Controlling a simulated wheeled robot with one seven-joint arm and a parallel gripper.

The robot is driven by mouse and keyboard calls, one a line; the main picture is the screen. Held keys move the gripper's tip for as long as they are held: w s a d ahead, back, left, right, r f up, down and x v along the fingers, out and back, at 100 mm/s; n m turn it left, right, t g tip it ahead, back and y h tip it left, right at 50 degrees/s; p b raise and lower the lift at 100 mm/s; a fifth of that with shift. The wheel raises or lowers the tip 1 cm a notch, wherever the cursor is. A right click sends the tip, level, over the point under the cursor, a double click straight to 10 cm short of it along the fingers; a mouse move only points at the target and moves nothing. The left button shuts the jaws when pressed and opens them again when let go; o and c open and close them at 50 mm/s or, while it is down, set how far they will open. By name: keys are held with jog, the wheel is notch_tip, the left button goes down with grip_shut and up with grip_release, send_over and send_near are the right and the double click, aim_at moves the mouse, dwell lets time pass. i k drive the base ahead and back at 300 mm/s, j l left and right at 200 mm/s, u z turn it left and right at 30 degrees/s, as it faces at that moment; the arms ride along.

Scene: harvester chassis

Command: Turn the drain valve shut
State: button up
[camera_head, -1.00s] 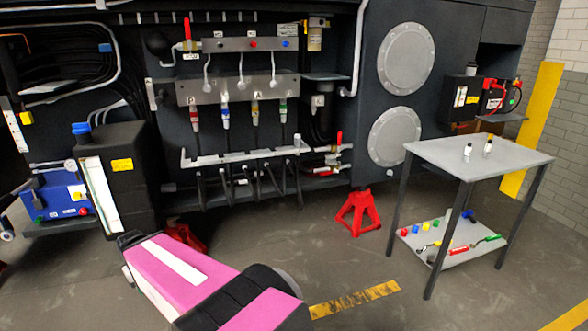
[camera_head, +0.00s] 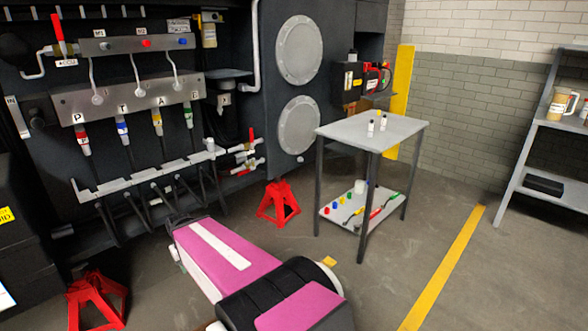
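Two red-handled valves show on the dark chassis, and I cannot tell from their labels which is the drain valve. One red lever (camera_head: 58,36) stands upright at the upper left, on a pale pipe above a small label. The other red-handled valve (camera_head: 251,140) sits low on the chassis, right of the hose rack, with its handle pointing up and pipe fittings around it. A second red part (camera_head: 259,160) lies just below it. My pink and black arm stretches across the lower middle, apart from both valves. My gripper is not visible.
A grey table (camera_head: 372,132) with small bottles and a lower shelf of tools stands right of the chassis. Red jack stands (camera_head: 278,203) (camera_head: 97,301) stand on the floor. A shelf rack (camera_head: 540,135) is at the far right. Floor near the yellow line (camera_head: 445,268) is clear.

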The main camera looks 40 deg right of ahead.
aim_at(244, 172)
jog(key=i+l+z, duration=0.5)
jog(key=i, duration=0.5)
jog(key=i+l+z, duration=0.3)
jog(key=i, duration=0.8)
jog(key=k+l, duration=0.4)
jog(key=k, duration=0.15)
jog(key=k+l+z, duration=0.1)
jog(key=k+l, duration=0.3)
jog(key=k, duration=0.15)
